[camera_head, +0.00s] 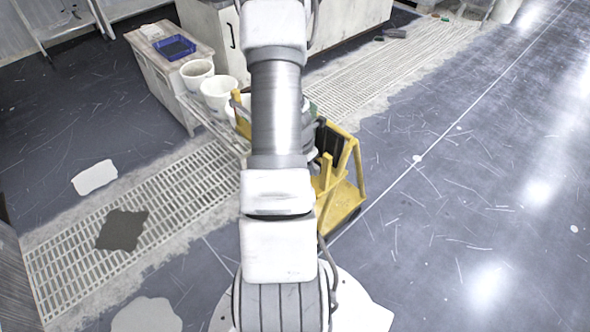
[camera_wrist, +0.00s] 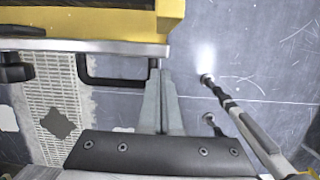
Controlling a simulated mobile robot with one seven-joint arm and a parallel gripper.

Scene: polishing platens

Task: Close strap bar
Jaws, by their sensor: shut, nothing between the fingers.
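In the wrist view a yellow body (camera_wrist: 90,20) fills the top left. A grey metal bar (camera_wrist: 60,45) runs along its lower edge, with a black bracket-shaped handle (camera_wrist: 115,82) below it. I cannot tell for certain which of these is the strap bar. My gripper (camera_wrist: 160,72) is shut and empty, its tips close to the right end of the grey bar and the handle. Whether they touch is unclear. In the head view a yellow wheeled frame (camera_head: 345,200) stands partly behind my arm, which hides its left part and my gripper.
White buckets (camera_head: 197,75) stand on a low shelf left of the yellow frame, beside a cabinet (camera_head: 160,75) with a blue tray (camera_head: 174,48). A floor grate (camera_head: 150,215) runs diagonally below. The dark floor to the right is open.

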